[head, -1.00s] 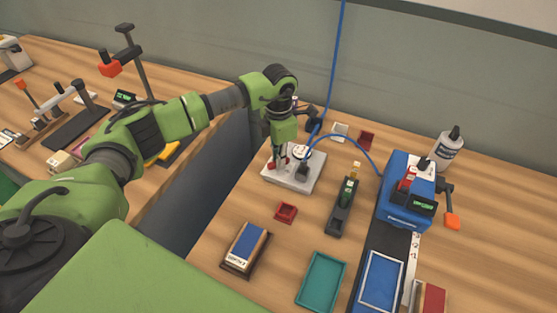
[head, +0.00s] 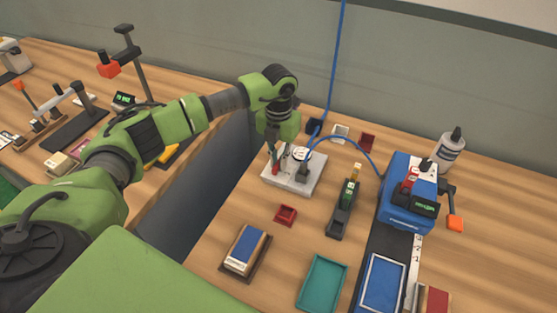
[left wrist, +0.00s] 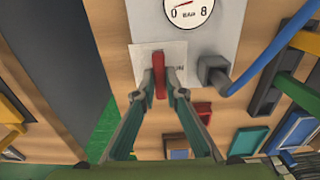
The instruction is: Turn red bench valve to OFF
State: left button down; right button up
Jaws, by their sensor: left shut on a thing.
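The red bench valve handle (left wrist: 159,75) sits on a pale plate beside a round gauge (left wrist: 190,10) in the left wrist view. My left gripper (left wrist: 160,88) is shut on the handle, one finger on each side. The handle runs roughly up and down in that view. In the head view the red handle (head: 275,169) shows at the left side of the light grey valve base (head: 307,187), with my left gripper (head: 277,160) on it from above. The label beside the handle is partly hidden by a finger. My right gripper is not in view.
A blue hose (head: 333,70) joins a fitting on the base. A dark gap (head: 205,190) separates the two benches.

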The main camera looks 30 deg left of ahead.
pick_arm(q)
jog(key=shift+w+r, duration=0.1)
dwell(0.4)
jog(key=c, duration=2.1)
grip_release()
notch_tip(320, 180, up, 12)
